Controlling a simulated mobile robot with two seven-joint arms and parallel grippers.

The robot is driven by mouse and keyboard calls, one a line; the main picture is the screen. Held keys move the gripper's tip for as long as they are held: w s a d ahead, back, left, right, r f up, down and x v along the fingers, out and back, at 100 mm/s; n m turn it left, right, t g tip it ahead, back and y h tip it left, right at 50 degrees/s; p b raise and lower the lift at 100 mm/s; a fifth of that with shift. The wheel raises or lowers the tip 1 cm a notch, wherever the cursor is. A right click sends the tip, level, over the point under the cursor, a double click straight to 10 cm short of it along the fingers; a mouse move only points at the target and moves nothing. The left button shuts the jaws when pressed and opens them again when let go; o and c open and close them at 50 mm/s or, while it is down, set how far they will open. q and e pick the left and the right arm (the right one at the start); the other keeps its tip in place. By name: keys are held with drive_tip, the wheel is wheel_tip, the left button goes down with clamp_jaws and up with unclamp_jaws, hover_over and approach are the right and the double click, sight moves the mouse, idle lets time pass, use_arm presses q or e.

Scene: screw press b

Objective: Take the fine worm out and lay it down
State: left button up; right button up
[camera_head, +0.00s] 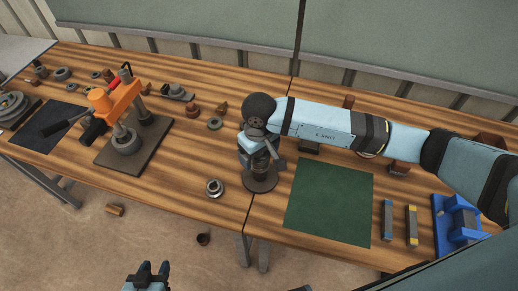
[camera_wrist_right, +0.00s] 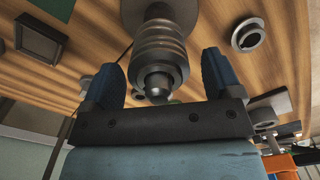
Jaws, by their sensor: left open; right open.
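A dark grey ribbed cylinder with a rounded tip (camera_wrist_right: 160,48), which looks like the fine worm, stands between the fingers of my right gripper (camera_wrist_right: 160,72) in the right wrist view. The fingers are on either side of it with visible gaps. In the head view my right gripper (camera_head: 262,150) is at a dark upright fixture with a round base (camera_head: 260,184), and my arm hides most of its upper part. My left gripper (camera_head: 148,272) is open and empty at the bottom edge, away from the table.
A green mat (camera_head: 330,200) lies clear to the right of the fixture. Two bars (camera_head: 388,220) and a blue holder (camera_head: 458,222) are further right. A grey ring (camera_head: 214,188) is left of the fixture, and an orange press (camera_head: 122,100) stands further left.

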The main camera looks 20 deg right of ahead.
drive_tip(key=c, duration=1.2)
drive_tip(key=o, duration=0.3)
drive_tip(key=c, duration=0.3)
drive_tip(key=shift+r, duration=0.1)
drive_tip(key=shift+r, duration=0.1)
drive_tip(key=shift+r, duration=0.35)
drive_tip(key=shift+r, duration=0.25)
drive_tip(key=shift+r, duration=0.35)
drive_tip(key=shift+r, duration=0.5)
